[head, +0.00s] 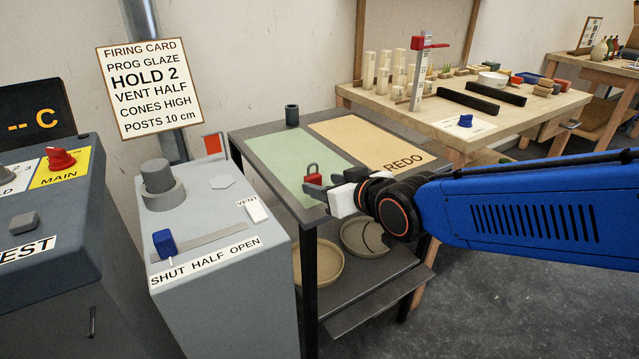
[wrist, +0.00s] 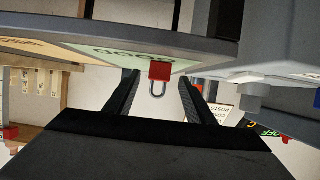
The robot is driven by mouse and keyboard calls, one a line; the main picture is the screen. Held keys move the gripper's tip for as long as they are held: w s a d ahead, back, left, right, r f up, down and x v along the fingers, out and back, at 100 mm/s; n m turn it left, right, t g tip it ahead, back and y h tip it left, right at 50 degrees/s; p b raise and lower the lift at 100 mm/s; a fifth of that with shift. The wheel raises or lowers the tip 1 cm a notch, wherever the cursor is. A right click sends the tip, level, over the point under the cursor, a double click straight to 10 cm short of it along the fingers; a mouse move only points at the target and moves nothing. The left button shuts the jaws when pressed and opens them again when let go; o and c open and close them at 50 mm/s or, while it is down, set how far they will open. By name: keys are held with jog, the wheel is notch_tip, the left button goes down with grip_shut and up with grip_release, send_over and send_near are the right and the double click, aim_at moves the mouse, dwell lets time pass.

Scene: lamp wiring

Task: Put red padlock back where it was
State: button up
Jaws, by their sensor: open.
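The red padlock (head: 313,178) stands upright at the near edge of the green mat (head: 290,150), its shackle up. My gripper (head: 325,192) is right beside it, with its jaws open. In the upside-down wrist view the padlock (wrist: 159,71) shows between the tips of the two dark fingers (wrist: 157,92), with a gap visible on each side. Its grey shackle points down in that picture. Whether either finger touches it cannot be told.
The dark table also bears a tan mat (head: 365,142) marked REDO and a small dark cup (head: 292,115) at the back. Round dishes (head: 318,262) lie on the shelf below. A grey vent box (head: 215,240) with a blue slider (head: 164,243) stands close on the left.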

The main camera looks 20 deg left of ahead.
jog(key=v, duration=0.8)
jog(key=shift+f, duration=0.1)
jog(key=d+f+m+h, duration=0.3)
jog(key=d, duration=0.9)
jog(key=d+f+m+h, duration=0.2)
jog(key=d+h, duration=0.2)
jog(key=d, duration=0.8)
jog(key=s+d+f+m+g+h, duration=0.1)
jog(key=s+d+f+m+g, duration=0.1)
jog(key=s+d, duration=0.4)
jog(key=s+d+f+m+g+h, duration=0.1)
jog(key=s+d+f+m+h, duration=0.1)
jog(key=s+d, duration=0.5)
jog(key=d+f+m, duration=0.1)
jog(key=d+f, duration=0.1)
jog(key=d, duration=0.1)
jog(key=shift+d+g, duration=0.35)
jog(key=shift+g, duration=0.05)
jog(key=shift+s, duration=0.1)
